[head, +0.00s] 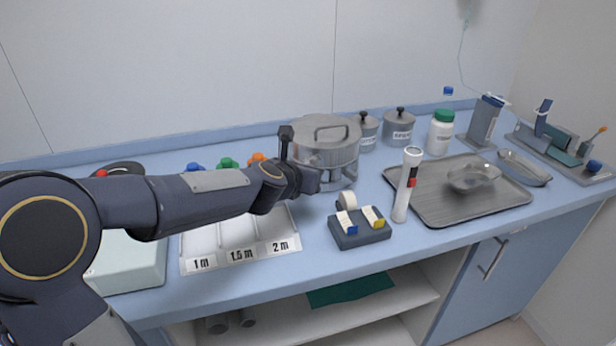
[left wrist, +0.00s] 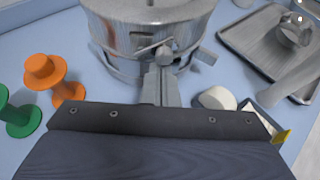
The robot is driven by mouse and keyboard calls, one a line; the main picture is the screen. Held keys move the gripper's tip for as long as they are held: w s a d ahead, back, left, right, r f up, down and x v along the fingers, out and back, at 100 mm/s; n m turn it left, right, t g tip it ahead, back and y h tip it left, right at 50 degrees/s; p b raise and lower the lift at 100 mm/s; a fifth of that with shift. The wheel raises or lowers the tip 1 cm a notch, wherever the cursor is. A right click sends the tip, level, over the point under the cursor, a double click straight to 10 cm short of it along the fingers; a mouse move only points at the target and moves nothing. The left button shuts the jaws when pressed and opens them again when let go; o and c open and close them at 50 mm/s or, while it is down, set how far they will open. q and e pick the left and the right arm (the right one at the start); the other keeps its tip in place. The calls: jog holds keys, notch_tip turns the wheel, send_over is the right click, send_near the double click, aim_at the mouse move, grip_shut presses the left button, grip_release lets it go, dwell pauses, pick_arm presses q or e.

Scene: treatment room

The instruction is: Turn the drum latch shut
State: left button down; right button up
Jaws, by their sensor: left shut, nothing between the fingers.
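The steel drum (head: 325,132) with a handled lid stands at the back of the counter, and it also fills the top of the left wrist view (left wrist: 125,25). On its front in that view is the latch (left wrist: 166,50), a round metal knob with a thin rod to its left. A metal tab sticks out to its right. My left gripper (head: 315,180) is in front of the drum. Its fingers (left wrist: 160,85) are shut, empty, and point at the latch. I cannot tell whether they touch it. The gripper hides part of the drum front in the head view. My right gripper is not in view.
Orange (left wrist: 55,75) and green (left wrist: 18,115) spools stand left of the fingers. A labelled white tray (head: 215,262) lies below my arm.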

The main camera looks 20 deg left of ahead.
aim_at(315, 155)
pick_arm(q)
jog(key=n+h, duration=0.1)
jog(key=r+n+h+b, duration=0.1)
jog(key=n, duration=0.1)
jog(key=a+n+h+b, duration=0.1)
jog(key=n+h, duration=0.1)
jog(key=shift+r, duration=0.15)
dwell(0.6)
jog(key=shift+r+p, duration=0.8)
jog(key=shift+p, duration=0.05)
jog(key=shift+w+r, duration=0.1)
jog(key=shift+r, duration=0.1)
